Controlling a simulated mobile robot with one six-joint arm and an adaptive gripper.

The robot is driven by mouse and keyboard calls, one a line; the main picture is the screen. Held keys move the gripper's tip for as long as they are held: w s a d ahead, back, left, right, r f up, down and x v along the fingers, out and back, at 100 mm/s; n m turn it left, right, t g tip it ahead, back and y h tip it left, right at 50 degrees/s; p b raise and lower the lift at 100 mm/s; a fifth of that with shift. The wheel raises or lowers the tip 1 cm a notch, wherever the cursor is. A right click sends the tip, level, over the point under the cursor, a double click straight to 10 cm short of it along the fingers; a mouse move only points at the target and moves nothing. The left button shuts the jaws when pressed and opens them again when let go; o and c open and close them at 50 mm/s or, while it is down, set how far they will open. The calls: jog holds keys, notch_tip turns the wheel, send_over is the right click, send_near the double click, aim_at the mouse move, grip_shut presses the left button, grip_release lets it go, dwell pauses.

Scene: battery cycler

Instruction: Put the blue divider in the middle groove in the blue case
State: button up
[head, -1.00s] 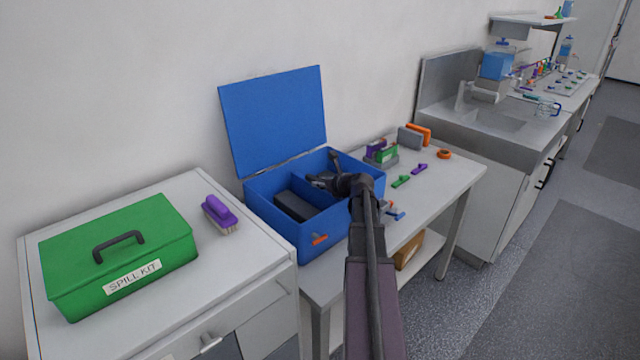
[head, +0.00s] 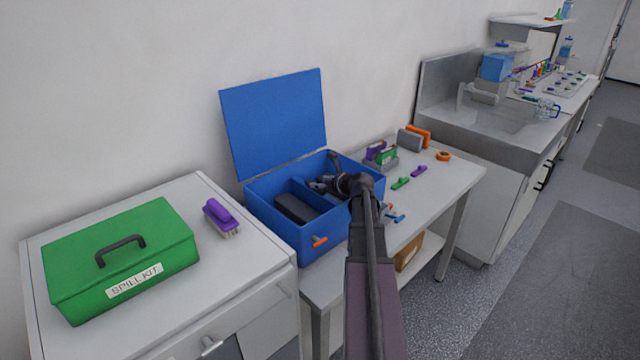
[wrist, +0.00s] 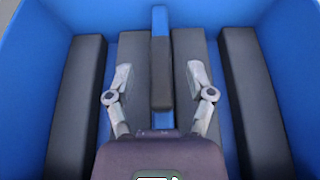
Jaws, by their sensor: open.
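The open blue case (head: 271,224) stands on the bench, its lid tilted up at the back. The blue divider (wrist: 160,21) runs lengthwise along the middle of the case in the wrist view, with a dark strip (wrist: 161,75) on its central part. It also shows in the head view (head: 299,186), partly hidden by my gripper. My gripper (wrist: 160,68) is open over the case, one finger on each side of the divider, with visible gaps. The divider's lower edge and the groove are hidden, so I cannot tell how deep it sits.
Dark blocks (wrist: 80,100) lie along both sides inside the case. A green spill kit (head: 120,255) and a purple brush (head: 220,215) are on the left cabinet. Small green and purple pieces (head: 401,183) lie right of the case. A sink (head: 510,118) is further right.

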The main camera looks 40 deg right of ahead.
jog(key=p+v, duration=0.4)
jog(key=v, duration=0.8)
dwell(1.2)
